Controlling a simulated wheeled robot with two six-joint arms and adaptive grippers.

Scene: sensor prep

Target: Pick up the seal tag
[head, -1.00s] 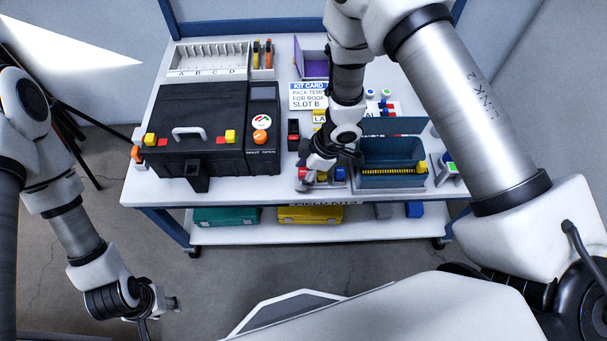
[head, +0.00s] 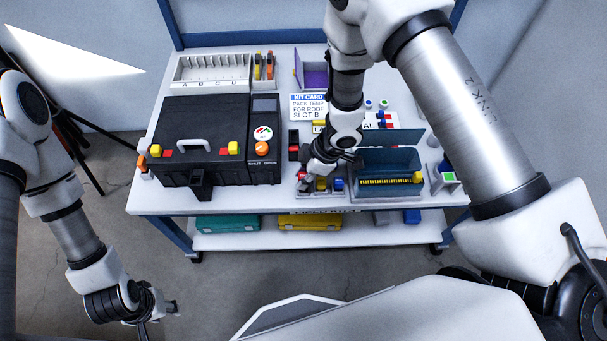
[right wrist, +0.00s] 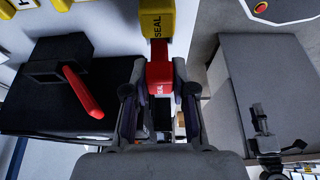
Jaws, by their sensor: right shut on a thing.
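My right gripper (head: 304,187) is at the front of the table, over a small holder with coloured tags. In the head view a yellow tag (head: 321,184) and a blue tag (head: 338,184) stand right of the gripper. The red tag is mostly hidden there by the fingers. My left gripper (head: 160,314) hangs low at the left, away from the table, empty with its fingers apart.
A large black case (head: 205,130) fills the table's left side. A blue open box (head: 388,163) stands close right of my right gripper. A kit card (head: 308,106) and a purple bin (head: 314,78) lie behind. A lettered rack (head: 210,74) is at the back left.

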